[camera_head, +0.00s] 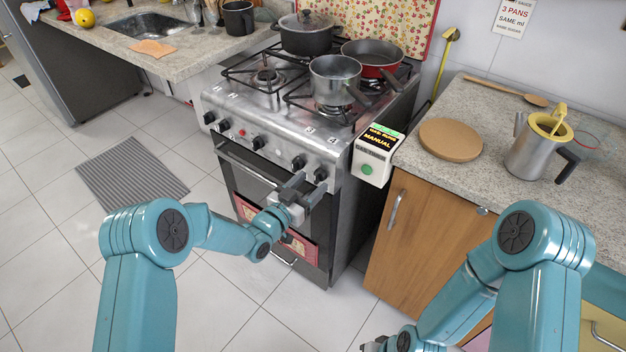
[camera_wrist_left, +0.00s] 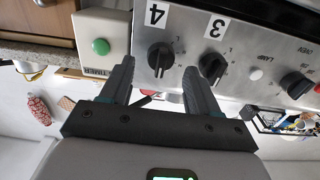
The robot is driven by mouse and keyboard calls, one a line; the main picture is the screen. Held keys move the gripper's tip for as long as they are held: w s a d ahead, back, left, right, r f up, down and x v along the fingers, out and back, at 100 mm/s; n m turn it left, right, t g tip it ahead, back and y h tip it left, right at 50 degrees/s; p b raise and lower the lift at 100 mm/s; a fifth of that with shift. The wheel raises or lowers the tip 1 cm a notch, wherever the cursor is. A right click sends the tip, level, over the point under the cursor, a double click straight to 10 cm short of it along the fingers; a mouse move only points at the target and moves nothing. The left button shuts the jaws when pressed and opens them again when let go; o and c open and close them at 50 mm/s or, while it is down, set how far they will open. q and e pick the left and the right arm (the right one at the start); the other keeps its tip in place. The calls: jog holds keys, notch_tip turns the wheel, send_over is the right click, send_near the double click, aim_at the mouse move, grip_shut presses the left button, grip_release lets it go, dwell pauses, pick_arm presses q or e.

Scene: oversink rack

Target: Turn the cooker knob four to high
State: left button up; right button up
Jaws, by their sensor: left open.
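The cooker (camera_head: 270,130) has a row of black knobs on its steel front panel. Knob four (camera_head: 320,174) is at the right end; in the wrist view it sits beside a label "4" (camera_wrist_left: 155,14). Knob three (camera_wrist_left: 212,65), labelled "3", is next to it. My left gripper (camera_head: 307,190) is open in front of the panel, and in the wrist view its fingertips (camera_wrist_left: 158,72) lie on either side of knob four, with no clear contact. The knob's ridge looks roughly upright in that view; its exact setting is unclear. My right gripper (camera_head: 374,345) barely shows at the bottom edge.
A white timer box with a green button (camera_head: 367,169) stands right beside knob four. Pots and a red pan (camera_head: 372,58) stand on the hob. The oven handle (camera_head: 245,165) runs below the knobs. A wooden cabinet (camera_head: 420,230) is to the right; the tiled floor is open left.

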pick_arm(q)
jog(key=shift+x, duration=1)
jog(key=c, duration=1)
